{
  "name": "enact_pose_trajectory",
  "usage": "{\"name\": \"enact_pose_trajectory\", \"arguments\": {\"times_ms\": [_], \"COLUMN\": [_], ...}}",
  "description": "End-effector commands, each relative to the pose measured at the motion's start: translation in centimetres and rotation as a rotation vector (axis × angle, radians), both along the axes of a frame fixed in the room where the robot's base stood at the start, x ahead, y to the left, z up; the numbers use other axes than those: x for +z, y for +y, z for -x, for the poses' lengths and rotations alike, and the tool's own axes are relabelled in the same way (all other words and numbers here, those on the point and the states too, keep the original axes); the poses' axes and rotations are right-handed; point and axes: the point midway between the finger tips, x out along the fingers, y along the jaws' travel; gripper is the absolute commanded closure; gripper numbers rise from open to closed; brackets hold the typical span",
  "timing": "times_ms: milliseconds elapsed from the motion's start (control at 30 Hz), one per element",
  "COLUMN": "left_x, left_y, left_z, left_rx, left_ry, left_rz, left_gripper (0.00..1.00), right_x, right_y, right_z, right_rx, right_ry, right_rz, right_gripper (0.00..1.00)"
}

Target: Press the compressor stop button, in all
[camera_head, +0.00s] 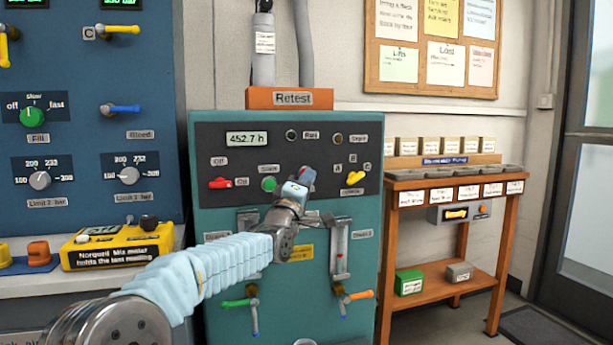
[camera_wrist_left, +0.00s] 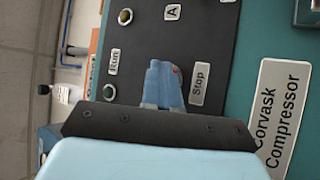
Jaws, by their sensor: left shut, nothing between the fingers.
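The compressor is a teal cabinet (camera_head: 220,285) with a black control panel (camera_head: 222,160). My left gripper (camera_head: 297,188) is shut and empty in front of this panel. In the left wrist view its blue fingertips (camera_wrist_left: 165,76) are together beside the "Stop" label (camera_wrist_left: 199,83). I cannot tell whether the fingers touch the button. The green start button (camera_head: 269,184) is just left of the gripper. My right gripper is not in view.
A red switch (camera_head: 220,183) and a yellow selector (camera_head: 355,177) flank the buttons. Valves with green (camera_head: 237,303) and orange (camera_head: 357,295) handles project below. A yellow meter box (camera_head: 117,247) stands at left. A wooden table (camera_head: 450,180) stands at right.

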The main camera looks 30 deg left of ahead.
Motion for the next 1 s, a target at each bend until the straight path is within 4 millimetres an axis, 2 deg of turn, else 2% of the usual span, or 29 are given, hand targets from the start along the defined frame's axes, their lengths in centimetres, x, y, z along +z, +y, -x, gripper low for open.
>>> {"name": "enact_pose_trajectory", "arguments": {"times_ms": [333,700,1000], "left_x": [-0.1,-0.2,-0.1], "left_y": [0.1,-1.2,-1.3], "left_z": [0.0,1.1,1.2], "left_rx": [0.001,0.0,0.0], "left_ry": [0.0,-0.001,0.001], "left_rz": [0.0,0.001,0.0], "left_gripper": [1.0,1.0,1.0], "right_x": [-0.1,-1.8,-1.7], "right_y": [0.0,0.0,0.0], "right_z": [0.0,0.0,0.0], "right_rx": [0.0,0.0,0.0], "right_ry": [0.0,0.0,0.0], "right_rz": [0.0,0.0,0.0], "right_gripper": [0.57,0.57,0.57]}}
